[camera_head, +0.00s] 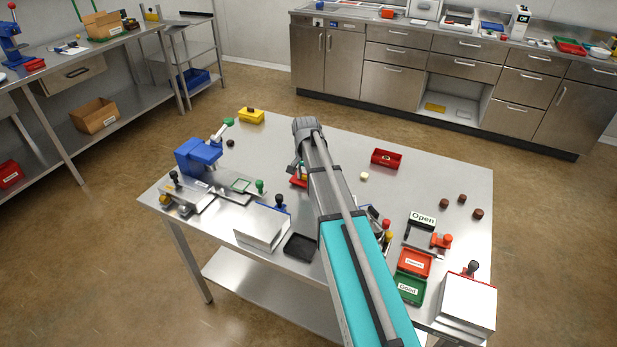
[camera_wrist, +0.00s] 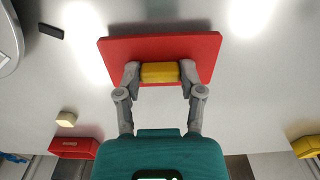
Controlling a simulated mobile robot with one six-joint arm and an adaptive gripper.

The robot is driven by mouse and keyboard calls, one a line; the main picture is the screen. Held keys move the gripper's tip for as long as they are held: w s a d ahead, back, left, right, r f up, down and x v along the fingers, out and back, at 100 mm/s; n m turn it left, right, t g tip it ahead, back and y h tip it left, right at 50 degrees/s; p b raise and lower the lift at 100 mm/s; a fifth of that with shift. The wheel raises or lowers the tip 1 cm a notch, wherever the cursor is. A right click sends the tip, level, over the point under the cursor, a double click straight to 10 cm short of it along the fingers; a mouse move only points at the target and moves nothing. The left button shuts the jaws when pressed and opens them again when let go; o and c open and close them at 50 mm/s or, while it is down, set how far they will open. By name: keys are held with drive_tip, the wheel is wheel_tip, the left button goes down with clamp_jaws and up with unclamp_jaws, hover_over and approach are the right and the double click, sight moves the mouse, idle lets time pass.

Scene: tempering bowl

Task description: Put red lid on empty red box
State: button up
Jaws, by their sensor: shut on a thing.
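My gripper (camera_head: 297,168) is over the middle of the steel table, partly hidden by my arm in the head view. In the wrist view my gripper (camera_wrist: 160,75) is shut on the yellow handle (camera_wrist: 160,72) of the flat red lid (camera_wrist: 205,48). A bit of the red lid shows below the gripper in the head view (camera_head: 298,182). I cannot tell whether it touches the table. A red box (camera_head: 386,159) stands apart, to the right of the gripper. A small mark or thing shows in it, unclear. The box also shows at the wrist view's lower left (camera_wrist: 76,148).
A cream block (camera_head: 364,176) lies between lid and red box. A yellow box (camera_head: 251,116) is at the far left corner. A blue press (camera_head: 197,156) stands left. Brown pieces (camera_head: 461,199), an "Open" sign (camera_head: 422,218) and red (camera_head: 414,263) and green trays (camera_head: 409,290) are right.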

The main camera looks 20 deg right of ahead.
drive_tip(key=shift+f, duration=0.15)
drive_tip(key=o, duration=0.8)
drive_tip(key=shift+c, duration=0.2)
wheel_tip(320, 180, up, 12)
drive_tip(key=p, duration=1.2)
drive_tip(key=shift+r, duration=0.2)
idle(0.3)
